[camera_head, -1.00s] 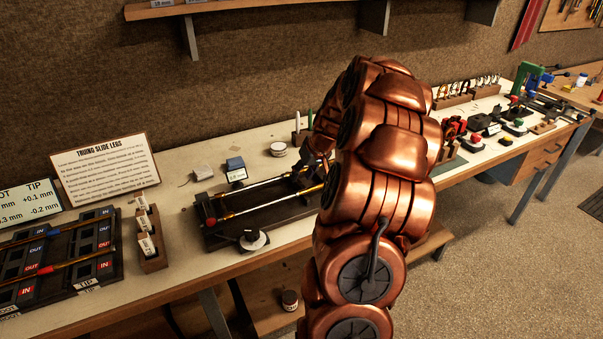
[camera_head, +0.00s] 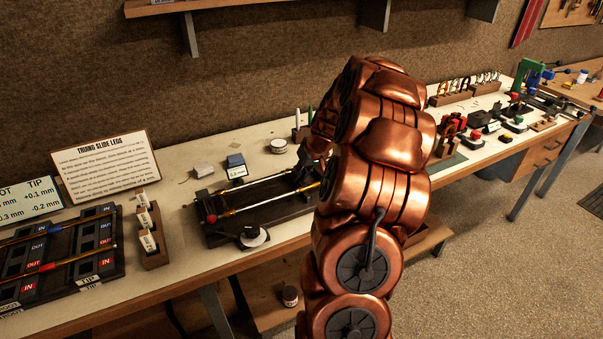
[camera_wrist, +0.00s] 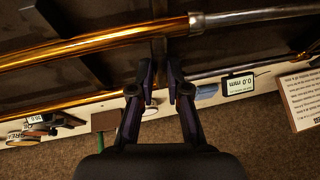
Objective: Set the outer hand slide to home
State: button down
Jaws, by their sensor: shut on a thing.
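The trombone slide (camera_head: 262,205) lies in a dark fixture (camera_head: 270,218) on the bench in the head view. Its two tubes run side by side. In the wrist view, the brass outer hand slide (camera_wrist: 90,44) fills the left, and silvery inner tubes (camera_wrist: 262,14) come out to the right. My gripper (camera_wrist: 160,72) is at the slide, its fingers close together on what seems to be the brace between the tubes. The exact contact is hard to see.
A slide-leg rack (camera_head: 60,256) and a wooden block with white tags (camera_head: 148,234) are at left. Several tools stand along the bench at right.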

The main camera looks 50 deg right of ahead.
jog(key=shift+d, duration=0.15)
jog(key=shift+w+a+f, duration=0.1)
jog(key=shift+w+a, duration=0.05)
jog(key=shift+a, duration=0.3)
jog(key=w+a+b, duration=0.1)
jog(key=a+b, duration=0.1)
jog(key=a, duration=0.3)
jog(key=w+a+b, duration=0.1)
jog(key=w+a, duration=0.1)
jog(key=a, duration=0.3)
jog(key=w+a+b, duration=0.2)
jog(key=a, duration=0.3)
jog(key=shift+w+a+b, duration=0.15)
jog(key=shift+a+b, duration=0.15)
jog(key=shift+a, duration=0.1)
jog(key=c, duration=1.4)
grip_release()
jog(key=shift+w+a, duration=0.1)
jog(key=shift+a, duration=0.05)
jog(key=shift+o, duration=1.2)
jog(key=v, duration=1.2)
